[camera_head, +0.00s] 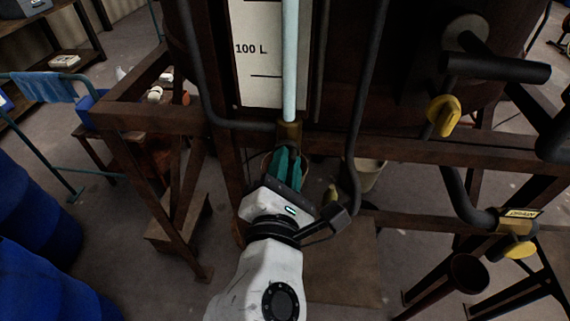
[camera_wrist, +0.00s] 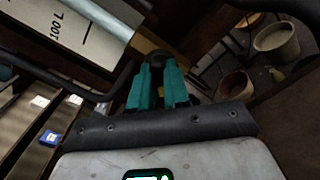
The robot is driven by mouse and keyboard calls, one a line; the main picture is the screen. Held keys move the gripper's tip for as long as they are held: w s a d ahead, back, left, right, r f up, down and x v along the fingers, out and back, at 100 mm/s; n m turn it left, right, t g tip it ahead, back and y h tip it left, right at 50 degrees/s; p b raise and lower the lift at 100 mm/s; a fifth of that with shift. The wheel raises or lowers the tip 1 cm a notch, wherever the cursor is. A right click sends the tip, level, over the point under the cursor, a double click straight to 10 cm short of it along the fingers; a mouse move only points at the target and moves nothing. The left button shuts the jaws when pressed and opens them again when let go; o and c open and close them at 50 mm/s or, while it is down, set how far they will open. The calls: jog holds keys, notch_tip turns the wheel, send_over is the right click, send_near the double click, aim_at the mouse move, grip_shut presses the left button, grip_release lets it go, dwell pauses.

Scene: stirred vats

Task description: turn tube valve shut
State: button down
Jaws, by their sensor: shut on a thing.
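The pale sight tube (camera_head: 291,60) runs down the vat front beside the white 100 L scale. At its foot is the brass-coloured tube valve (camera_head: 289,132); in the wrist view the brass body (camera_wrist: 144,44) shows just beyond my fingers. My gripper (camera_head: 287,154) has teal fingers and reaches up to the valve from below. In the wrist view my gripper (camera_wrist: 160,68) is shut on the valve's handle at the dark part under the brass body. The fingers hide most of the handle, so I cannot tell its angle.
A rusty frame beam (camera_head: 430,152) crosses at valve height. A dark hose (camera_head: 362,110) hangs close on the right. Yellow-handled valves, one above (camera_head: 444,115) and one at the drain (camera_head: 519,248), stand further right. Blue barrels (camera_head: 35,205) are at left.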

jog(key=m+b, duration=0.1)
jog(key=m, duration=0.2)
jog(key=m+b, duration=0.1)
jog(key=m, duration=0.2)
jog(key=m+b, duration=0.1)
jog(key=m, duration=0.2)
jog(key=shift+d+f, duration=0.1)
jog(key=shift+f, duration=0.15)
jog(key=shift+m+b, duration=0.3)
jog(key=shift+m, duration=0.1)
jog(key=c, duration=1.1)
grip_release()
jog(key=s+b, duration=0.1)
jog(key=s, duration=1)
jog(key=shift+a, duration=0.2)
jog(key=shift+w, duration=0.1)
